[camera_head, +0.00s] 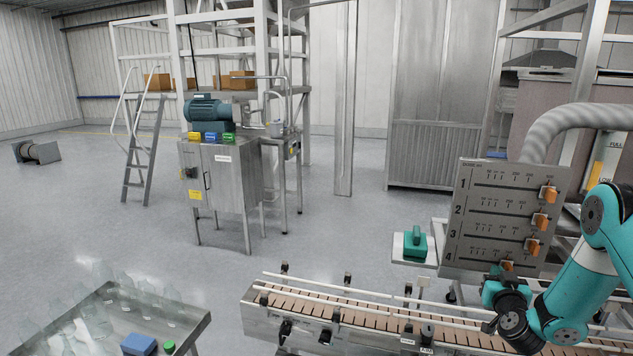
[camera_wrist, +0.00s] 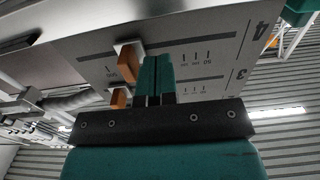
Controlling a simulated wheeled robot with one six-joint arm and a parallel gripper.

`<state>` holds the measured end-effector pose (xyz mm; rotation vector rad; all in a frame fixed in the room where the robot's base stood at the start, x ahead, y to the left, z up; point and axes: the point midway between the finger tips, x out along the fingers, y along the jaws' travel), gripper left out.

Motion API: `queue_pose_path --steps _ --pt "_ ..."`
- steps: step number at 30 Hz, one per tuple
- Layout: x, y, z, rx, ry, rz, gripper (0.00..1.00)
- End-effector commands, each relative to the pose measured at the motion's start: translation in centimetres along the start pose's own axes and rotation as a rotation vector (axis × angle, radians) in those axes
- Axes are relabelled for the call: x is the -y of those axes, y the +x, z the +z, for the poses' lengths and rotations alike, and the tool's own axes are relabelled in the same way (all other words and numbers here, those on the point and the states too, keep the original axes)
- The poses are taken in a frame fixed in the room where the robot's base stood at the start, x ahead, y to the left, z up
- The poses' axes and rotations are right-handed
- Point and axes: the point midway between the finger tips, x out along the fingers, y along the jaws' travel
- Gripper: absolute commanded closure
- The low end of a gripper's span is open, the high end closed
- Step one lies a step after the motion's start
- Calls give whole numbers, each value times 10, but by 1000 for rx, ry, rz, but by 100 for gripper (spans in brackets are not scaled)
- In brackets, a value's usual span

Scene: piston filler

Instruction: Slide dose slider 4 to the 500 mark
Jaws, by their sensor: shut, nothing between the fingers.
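The grey dose panel (camera_head: 482,210) stands at the right, with rows numbered 1 to 4 from the top. Dose slider 4 (camera_head: 508,266) has an orange knob in the lowest row, left of the other three knobs. Its exact mark is not legible. My gripper (camera_head: 496,284) is at the panel's lower edge, just below and left of that knob. In the wrist view the panel appears upside down. There the shut, empty fingers (camera_wrist: 155,78) are close beside slider 4's orange knob (camera_wrist: 128,62), on the side of the "4" label. I cannot tell whether they touch it.
The orange knobs of slider 1 (camera_head: 549,193), slider 2 (camera_head: 540,221) and slider 3 (camera_head: 533,245) sit toward the right ends of their rows. A conveyor (camera_head: 370,313) runs below the panel. A teal object (camera_head: 414,244) rests on a small shelf left of the panel.

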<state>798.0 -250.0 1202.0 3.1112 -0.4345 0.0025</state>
Motion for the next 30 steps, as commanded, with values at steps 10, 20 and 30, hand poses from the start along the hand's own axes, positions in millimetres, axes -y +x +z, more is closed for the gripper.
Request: queue_pose_path --steps 10,20,30 --pt "-2 1 1 -1 -1 0 100" --pt "-5 2 1 -1 -1 0 100" --pt "-9 2 1 0 0 0 100"
